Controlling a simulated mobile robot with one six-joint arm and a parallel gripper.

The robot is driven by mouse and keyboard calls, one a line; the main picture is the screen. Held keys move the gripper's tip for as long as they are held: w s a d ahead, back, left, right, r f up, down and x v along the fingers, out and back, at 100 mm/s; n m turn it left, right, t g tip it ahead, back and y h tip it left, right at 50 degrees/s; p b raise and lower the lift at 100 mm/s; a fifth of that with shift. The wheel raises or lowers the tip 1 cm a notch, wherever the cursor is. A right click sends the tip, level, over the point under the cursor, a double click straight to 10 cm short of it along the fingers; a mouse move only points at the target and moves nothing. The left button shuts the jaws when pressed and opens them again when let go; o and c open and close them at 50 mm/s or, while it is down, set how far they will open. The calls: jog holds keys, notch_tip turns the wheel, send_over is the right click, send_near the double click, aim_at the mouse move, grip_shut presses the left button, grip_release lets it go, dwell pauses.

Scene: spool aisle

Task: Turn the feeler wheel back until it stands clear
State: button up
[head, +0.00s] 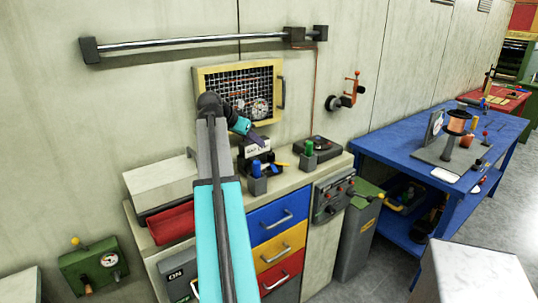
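My arm reaches up from the bottom of the head view, bends at a dark joint and ends in front of the wall above the cabinet. My gripper (258,141) is small and dark there, just below the yellow-framed mesh box (201,82) and over a dark device with a white label (256,146). I cannot tell whether its fingers are open or shut. I cannot single out the feeler wheel with certainty. A round gauge-like dial (260,108) shows behind the mesh. A dark round part with an orange lever (346,98) sits on the wall to the right, apart from my gripper.
A metal rail (190,41) crosses the wall above. A blue table (395,150) with a copper spool (458,122) stands right.

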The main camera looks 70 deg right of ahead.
aim_at(271, 153)
jog(key=shift+f, duration=0.1)
jog(key=p+x, duration=0.2)
jog(key=x, duration=1.1)
jog(key=shift+s+d+f+p, duration=0.15)
jog(key=shift+s+d+p, duration=0.05)
jog(key=shift+d+p, duration=0.15)
jog(key=shift+a, duration=0.1)
grip_shut()
